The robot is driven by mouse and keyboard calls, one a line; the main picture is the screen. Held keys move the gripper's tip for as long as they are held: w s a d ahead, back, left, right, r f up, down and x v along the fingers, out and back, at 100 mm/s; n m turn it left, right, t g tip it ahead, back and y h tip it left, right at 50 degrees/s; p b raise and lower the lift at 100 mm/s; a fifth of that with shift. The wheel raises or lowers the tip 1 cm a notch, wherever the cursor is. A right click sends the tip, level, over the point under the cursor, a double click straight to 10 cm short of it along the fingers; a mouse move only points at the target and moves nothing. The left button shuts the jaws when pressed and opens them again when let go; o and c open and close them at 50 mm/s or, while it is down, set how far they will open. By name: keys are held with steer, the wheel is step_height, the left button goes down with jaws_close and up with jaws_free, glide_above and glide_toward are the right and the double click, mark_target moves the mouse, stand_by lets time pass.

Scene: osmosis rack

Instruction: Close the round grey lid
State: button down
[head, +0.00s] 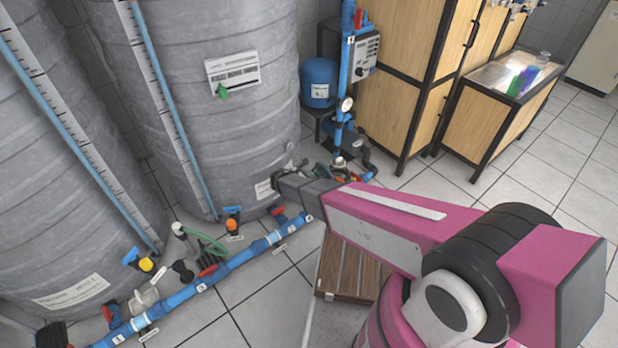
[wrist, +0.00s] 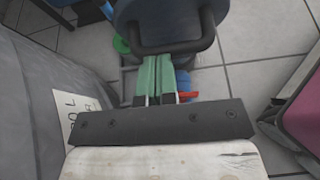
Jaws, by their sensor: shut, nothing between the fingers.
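A round dark grey lid (wrist: 168,14) with a dark bar handle (wrist: 172,47) fills the top middle of the wrist view. I take it to be the task's lid. It appears to stand out to the side of the grey tank wall (wrist: 28,110). My gripper (wrist: 160,60) is shut and empty, its green fingers side by side, with their tips at the handle. I cannot tell whether they touch it. In the head view my gripper (head: 279,184) is low at the right side of the second grey tank (head: 240,120); the lid is mostly hidden there.
Blue pipes (head: 235,263) with coloured valves run along the floor before the tanks. A blue vertical pipe (head: 345,75), blue vessel (head: 319,82) and wooden cabinets (head: 405,60) stand behind. A slatted wooden step (head: 345,268) lies below my arm. Tiled floor is clear at right.

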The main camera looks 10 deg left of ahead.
steer(key=w+d+r+g+y, duration=0.4)
steer(key=w+d+g+y, duration=0.2)
steer(key=w+d+g, duration=0.15)
steer(key=w+d+f+g+y, duration=0.5)
steer(key=w+f+g+y, duration=0.1)
steer(key=w+g, duration=0.1)
steer(key=shift+w+d+f, duration=0.2)
steer(key=shift+w+f, duration=0.05)
steer(key=shift+w, duration=0.05)
stand_by(0.7)
stand_by(0.5)
